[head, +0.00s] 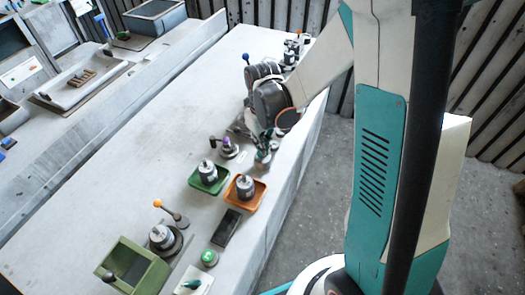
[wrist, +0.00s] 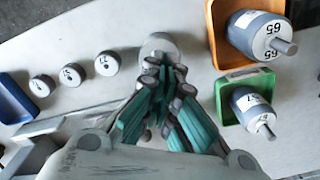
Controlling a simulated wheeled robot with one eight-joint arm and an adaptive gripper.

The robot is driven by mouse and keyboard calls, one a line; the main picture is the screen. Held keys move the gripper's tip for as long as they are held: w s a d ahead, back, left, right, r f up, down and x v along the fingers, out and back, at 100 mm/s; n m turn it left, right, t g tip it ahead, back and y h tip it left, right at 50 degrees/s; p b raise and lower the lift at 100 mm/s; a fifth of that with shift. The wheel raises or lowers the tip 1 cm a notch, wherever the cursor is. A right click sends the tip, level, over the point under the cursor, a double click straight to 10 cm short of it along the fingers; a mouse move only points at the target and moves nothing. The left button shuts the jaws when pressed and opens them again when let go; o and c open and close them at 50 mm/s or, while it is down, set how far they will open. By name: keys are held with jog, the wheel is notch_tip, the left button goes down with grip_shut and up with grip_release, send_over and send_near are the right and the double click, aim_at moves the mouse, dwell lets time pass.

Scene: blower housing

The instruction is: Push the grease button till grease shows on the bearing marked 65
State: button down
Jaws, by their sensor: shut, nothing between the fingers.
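The bearing marked 65 (wrist: 255,33) is a grey cylinder with a white face and a metal shaft. It sits in the orange tray (wrist: 214,40), at the upper right of the wrist view; the head view also shows that tray (head: 233,205). I cannot make out grease on it. A green domed button (head: 209,256) on a dark base stands near the bench's front, but I see no label naming it the grease button. My gripper (wrist: 165,72), with teal fingers, is shut and empty over a white-topped round piece (wrist: 158,43), left of the trays in the wrist view.
A green tray (head: 194,184) beside the orange one holds another bearing (wrist: 252,106). Several small numbered cylinders (wrist: 72,75) stand in a row. An orange-knobbed lever (head: 170,211), a dark pad (head: 227,229) and a green box (head: 155,275) are nearer. The bench's middle is clear.

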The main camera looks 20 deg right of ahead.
jog(key=shift+f, duration=0.1)
jog(key=shift+f+b, duration=0.95)
jog(key=shift+r, duration=0.15)
jog(key=shift+r+p, duration=0.7)
jog(key=shift+r, duration=0.2)
jog(key=shift+r+p, duration=1.9)
jog(key=shift+r, duration=1.15)
